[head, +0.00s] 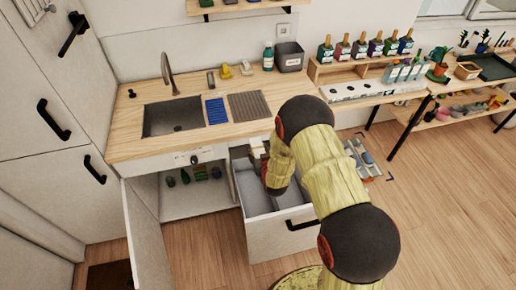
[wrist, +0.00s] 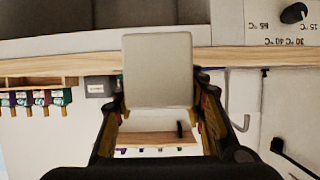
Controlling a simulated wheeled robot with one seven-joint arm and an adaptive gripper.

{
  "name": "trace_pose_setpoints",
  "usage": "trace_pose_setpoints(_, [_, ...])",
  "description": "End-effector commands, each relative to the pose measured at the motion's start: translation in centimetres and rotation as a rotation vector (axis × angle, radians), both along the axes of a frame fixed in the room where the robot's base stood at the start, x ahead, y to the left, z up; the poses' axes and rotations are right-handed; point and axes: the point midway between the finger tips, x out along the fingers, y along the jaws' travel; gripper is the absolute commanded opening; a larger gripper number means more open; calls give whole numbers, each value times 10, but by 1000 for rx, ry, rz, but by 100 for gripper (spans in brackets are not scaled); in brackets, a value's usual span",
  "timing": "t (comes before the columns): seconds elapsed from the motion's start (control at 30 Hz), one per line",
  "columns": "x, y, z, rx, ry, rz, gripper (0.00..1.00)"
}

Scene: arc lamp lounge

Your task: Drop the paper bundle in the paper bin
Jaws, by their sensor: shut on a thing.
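My gripper (wrist: 160,110) is shut on a pale, off-white block, which I take to be the paper bundle (wrist: 158,70). A light piece of it also shows in the head view (head: 256,147), beside my arm and above the pulled-out drawer. My arm hides most of the gripper in the head view. The open drawer (head: 284,240) holds grey bin-like compartments (head: 252,192); my arm covers its right part. No label marks a paper bin that I can read, so I cannot tell which compartment it is.
A cabinet door (head: 145,235) stands open left of the drawer. The wooden counter (head: 135,145) carries a sink (head: 172,117) and a dark grey container (head: 290,57). A shelf unit (head: 350,72) with several bottles stands at the right. Wooden floor (head: 455,200) is clear at the right.

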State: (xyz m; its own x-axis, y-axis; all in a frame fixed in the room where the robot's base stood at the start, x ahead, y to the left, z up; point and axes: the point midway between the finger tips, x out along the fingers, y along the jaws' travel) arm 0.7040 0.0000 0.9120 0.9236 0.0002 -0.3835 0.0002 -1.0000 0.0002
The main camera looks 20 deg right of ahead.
Motion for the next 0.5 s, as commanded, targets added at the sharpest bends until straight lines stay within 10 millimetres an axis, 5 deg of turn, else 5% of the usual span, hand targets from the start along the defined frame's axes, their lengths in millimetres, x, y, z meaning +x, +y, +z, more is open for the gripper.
trace_pose_setpoints(0.5, [0,0,-51,0,-1,0,10])
